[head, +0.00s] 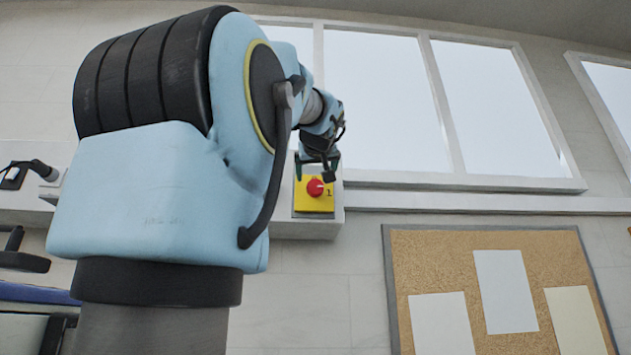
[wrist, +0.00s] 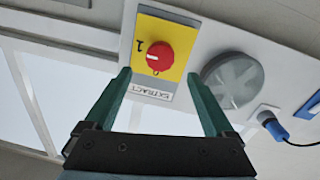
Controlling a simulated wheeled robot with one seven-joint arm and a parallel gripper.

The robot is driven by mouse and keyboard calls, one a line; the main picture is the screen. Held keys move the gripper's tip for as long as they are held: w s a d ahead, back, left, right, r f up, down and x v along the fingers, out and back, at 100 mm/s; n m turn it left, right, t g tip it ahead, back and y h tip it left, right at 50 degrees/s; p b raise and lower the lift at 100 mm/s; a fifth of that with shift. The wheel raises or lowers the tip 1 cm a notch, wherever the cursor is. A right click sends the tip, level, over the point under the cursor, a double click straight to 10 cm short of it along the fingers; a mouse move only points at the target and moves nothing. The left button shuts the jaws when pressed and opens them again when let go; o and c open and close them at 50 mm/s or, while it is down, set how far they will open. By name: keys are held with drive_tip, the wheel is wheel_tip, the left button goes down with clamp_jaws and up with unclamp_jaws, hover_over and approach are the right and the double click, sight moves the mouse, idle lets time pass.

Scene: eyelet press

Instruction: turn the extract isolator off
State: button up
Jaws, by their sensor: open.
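The extract isolator is a red rotary knob (head: 315,187) on a yellow plate (head: 313,204) marked "1". In the wrist view the red knob (wrist: 159,58) shows a small white mark at its lower edge, and the plate (wrist: 178,32) sits above an upside-down "EXTRACT" label (wrist: 152,93). I cannot tell for sure which position the knob points to. My gripper (wrist: 158,75) is open, its two green fingers spread either side of the label and the knob between their tips in the picture. In the head view my gripper (head: 317,166) is just above the knob. No contact shows.
In the wrist view a round grey disc (wrist: 232,82) sits on the panel beside the right finger. A blue plug with a cable (wrist: 275,128) is farther right. In the head view a corkboard (head: 455,262) hangs at lower right, and windows (head: 385,100) are behind.

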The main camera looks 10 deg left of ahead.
sight(315, 186)
drive_tip(key=w+p, duration=0.1)
drive_tip(key=w, duration=0.1)
drive_tip(key=w+p, duration=0.1)
drive_tip(key=w, duration=0.1)
drive_tip(key=w+a, duration=0.1)
drive_tip(key=w, duration=0.2)
drive_tip(key=shift+w+p, duration=0.1)
drive_tip(key=shift+p, duration=0.3)
drive_tip(key=shift+c, duration=0.3)
drive_tip(key=c, duration=1.3)
